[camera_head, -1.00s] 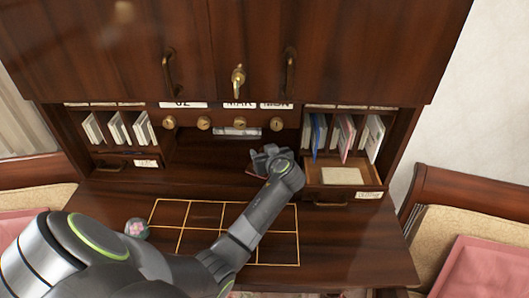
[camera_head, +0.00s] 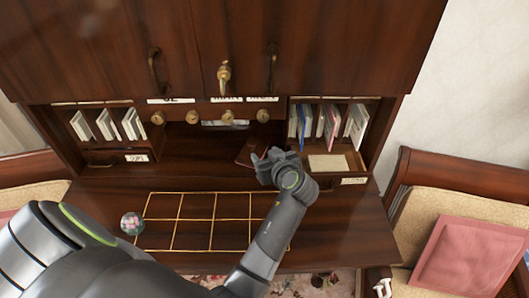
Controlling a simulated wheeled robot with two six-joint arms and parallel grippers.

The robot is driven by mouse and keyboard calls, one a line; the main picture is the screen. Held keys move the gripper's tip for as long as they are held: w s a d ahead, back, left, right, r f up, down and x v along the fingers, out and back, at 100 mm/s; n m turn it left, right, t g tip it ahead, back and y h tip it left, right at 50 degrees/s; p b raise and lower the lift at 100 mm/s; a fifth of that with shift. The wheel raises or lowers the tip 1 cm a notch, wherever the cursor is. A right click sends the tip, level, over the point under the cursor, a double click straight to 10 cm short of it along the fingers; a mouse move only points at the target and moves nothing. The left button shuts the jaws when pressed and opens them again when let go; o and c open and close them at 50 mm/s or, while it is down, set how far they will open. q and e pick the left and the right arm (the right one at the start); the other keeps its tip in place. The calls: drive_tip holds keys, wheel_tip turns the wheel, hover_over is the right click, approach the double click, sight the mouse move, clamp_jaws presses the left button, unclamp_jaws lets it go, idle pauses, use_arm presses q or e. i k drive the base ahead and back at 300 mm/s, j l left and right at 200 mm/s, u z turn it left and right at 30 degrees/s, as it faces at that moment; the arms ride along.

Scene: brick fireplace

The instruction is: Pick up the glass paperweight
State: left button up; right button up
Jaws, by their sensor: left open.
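The glass paperweight (camera_head: 132,223) is a small round clear ball with pink and green inside. It rests on the desk's writing surface, just left of the gold-lined grid. My left gripper (camera_head: 266,158) is open at the back of the desk, well to the right of the paperweight and apart from it. Its fingers are close to a small dark red booklet (camera_head: 250,151); I cannot tell whether they touch it. My left arm crosses in front of the grid's lower right part. My right gripper is not in view.
The gold grid (camera_head: 212,222) on the desk is empty where it shows. An open drawer (camera_head: 328,163) with a pale card is at the right, below upright envelopes (camera_head: 330,122). More envelopes (camera_head: 107,124) stand at the left. A cushioned chair (camera_head: 470,245) is at the right.

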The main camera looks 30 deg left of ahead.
sight(132, 223)
drive_tip(key=k+j, duration=0.2)
drive_tip(key=k, duration=0.3)
drive_tip(key=k+j, duration=0.15)
drive_tip(key=k, duration=0.35)
drive_tip(key=k+j, duration=0.2)
drive_tip(key=k, duration=0.25)
